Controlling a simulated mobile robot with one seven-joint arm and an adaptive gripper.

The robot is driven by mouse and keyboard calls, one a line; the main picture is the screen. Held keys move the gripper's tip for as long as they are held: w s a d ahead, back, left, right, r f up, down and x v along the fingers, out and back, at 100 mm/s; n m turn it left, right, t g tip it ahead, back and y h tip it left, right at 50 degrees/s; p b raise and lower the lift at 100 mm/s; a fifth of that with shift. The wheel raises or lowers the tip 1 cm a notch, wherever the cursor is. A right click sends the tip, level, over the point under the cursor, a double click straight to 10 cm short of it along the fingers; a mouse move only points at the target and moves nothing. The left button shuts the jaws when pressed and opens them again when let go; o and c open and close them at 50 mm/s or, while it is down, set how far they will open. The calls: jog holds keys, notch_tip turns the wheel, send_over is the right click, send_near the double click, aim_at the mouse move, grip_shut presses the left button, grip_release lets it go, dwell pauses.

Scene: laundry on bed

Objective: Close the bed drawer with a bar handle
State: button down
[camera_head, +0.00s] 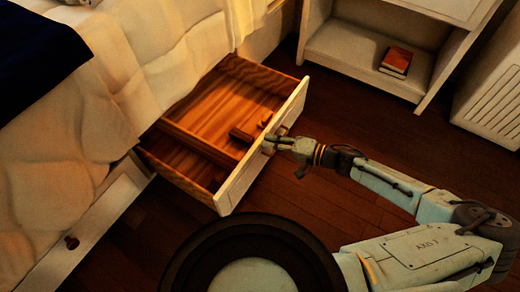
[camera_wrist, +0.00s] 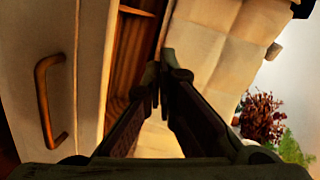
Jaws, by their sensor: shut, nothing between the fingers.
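The bed drawer (camera_head: 236,185) is pulled well out from under the bed in the head view, with its wooden inside showing. Its pale front faces right, toward my arm. The bar handle (camera_wrist: 42,105) is a brown bar on the pale front at the left of the wrist view; in the head view it is largely hidden by my gripper. My gripper (camera_head: 272,144) is at the drawer front, near its upper edge. In the wrist view my gripper (camera_wrist: 158,76) is shut and empty, to the right of the handle and not around it. I cannot tell whether it touches the front.
The bed (camera_head: 95,125) with pale bedding is at left. Another bed front (camera_head: 95,228) with a dark round spot is at lower left. A white shelf (camera_head: 345,72) holding a red book (camera_head: 396,61) is behind. Dark floor (camera_head: 345,112) is clear.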

jog(key=s+d+f+m+t+h, duration=0.1)
jog(key=s+d+f+m, duration=0.15)
jog(key=d, duration=0.25)
jog(key=s+d+f+m+h, duration=0.1)
jog(key=s+d+f+m, duration=0.1)
jog(key=s+d, duration=0.2)
jog(key=b, duration=0.2)
send_near(257, 150)
jog(key=shift+n, duration=0.25)
jog(key=x, duration=0.5)
jog(key=shift+f, duration=0.15)
jog(key=shift+w+a, duration=0.4)
jog(key=shift+a, duration=0.2)
